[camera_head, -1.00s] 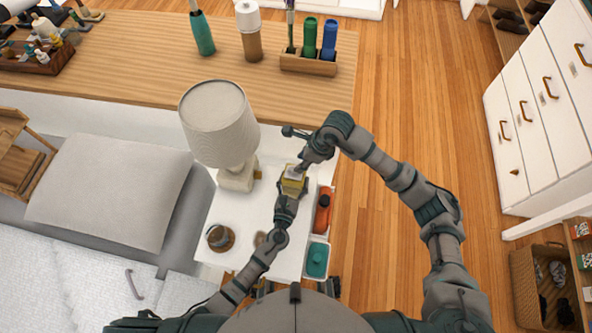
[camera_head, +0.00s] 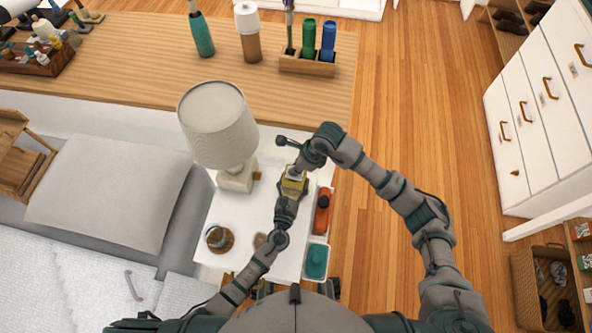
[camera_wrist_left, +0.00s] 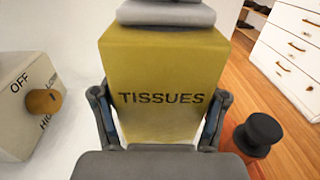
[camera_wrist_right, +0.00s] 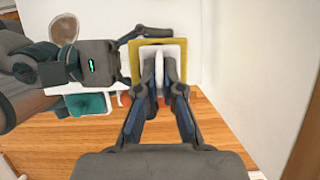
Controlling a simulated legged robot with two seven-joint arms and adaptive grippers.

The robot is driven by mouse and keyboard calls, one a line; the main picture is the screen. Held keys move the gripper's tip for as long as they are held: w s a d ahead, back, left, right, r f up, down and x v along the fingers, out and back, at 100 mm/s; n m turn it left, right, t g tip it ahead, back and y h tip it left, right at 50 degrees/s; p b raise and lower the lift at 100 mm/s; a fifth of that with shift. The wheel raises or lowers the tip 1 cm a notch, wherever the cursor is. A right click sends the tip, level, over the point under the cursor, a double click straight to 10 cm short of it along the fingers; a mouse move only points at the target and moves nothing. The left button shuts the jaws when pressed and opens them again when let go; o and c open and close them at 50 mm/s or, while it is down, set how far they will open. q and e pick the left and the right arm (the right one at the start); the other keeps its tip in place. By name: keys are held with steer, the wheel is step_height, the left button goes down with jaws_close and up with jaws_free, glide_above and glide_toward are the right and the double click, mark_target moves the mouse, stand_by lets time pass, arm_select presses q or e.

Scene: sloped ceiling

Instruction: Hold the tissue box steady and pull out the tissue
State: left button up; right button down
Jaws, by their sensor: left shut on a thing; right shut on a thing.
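The yellow tissue box (camera_wrist_left: 162,85) stands on the white bedside table (camera_head: 240,212), with "TISSUES" on the side facing my left wrist camera. My left gripper (camera_wrist_left: 163,125) is shut on the box, one finger at each side. My right gripper (camera_wrist_right: 160,88) is above the box top, its fingers shut on the white tissue (camera_wrist_right: 160,70). In the right wrist view the tissue stands up between the fingers over the box opening. In the head view my right arm partly hides the box top.
A lamp (camera_head: 218,125) stands left of the box, its base dial close by. A red-orange item (camera_head: 322,212) and a teal item (camera_head: 316,262) sit in bins along the table's right side. A round dark item (camera_head: 219,238) lies at the table's left. Wooden floor is open at right.

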step_height(320, 180, up, 10)
steer(key=shift+r, duration=0.1)
arm_select(q)
steer(key=o, duration=1.3)
steer(key=v, duration=1.2)
